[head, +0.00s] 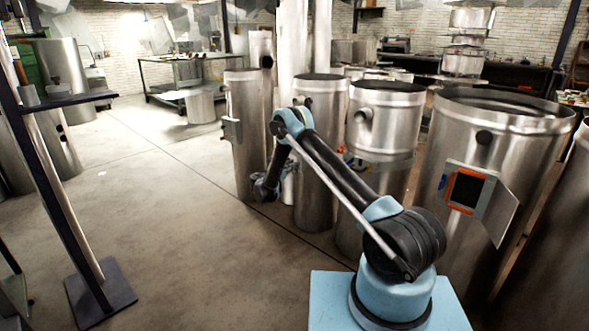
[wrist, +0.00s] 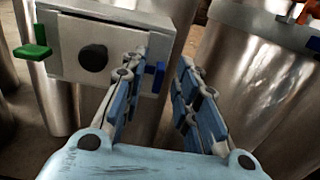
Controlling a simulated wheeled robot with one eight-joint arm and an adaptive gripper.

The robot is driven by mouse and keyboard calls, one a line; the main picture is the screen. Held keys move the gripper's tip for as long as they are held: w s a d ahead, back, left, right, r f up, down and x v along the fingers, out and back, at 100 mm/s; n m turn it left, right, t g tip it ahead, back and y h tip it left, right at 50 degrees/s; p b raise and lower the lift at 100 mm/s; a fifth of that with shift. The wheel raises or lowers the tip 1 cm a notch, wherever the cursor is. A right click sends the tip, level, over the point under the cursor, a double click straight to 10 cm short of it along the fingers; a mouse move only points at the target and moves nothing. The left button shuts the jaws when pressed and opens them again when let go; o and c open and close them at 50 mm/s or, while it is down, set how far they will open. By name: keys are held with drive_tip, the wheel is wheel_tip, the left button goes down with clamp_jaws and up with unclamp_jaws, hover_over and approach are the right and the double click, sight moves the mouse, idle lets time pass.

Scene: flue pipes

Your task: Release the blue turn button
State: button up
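The blue turn button (wrist: 154,76) sticks out at the right side of a grey metal box (wrist: 110,40) in the wrist view. The box has a round black knob (wrist: 93,57) on its face and a green turn button (wrist: 33,49) at its left. My gripper (wrist: 164,62) is open and empty, its two fingers apart. Its left fingertip is in front of the box, close to the blue button and partly covering that side of the box. I cannot tell whether they touch. In the head view my gripper (head: 265,188) is small and dark, beside the pipes.
Large metal pipes stand close together; the left one (head: 247,150) carries a small box (head: 232,130). The right pipe (head: 445,220) has an opening with an orange edge and an open door (head: 500,212). A dark stand (head: 100,290) is at left. The floor (head: 160,200) between is clear.

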drive_tip(key=shift+w+d, duration=0.45)
drive_tip(key=shift+w, duration=0.1)
drive_tip(key=shift+c, duration=0.5)
clamp_jaws()
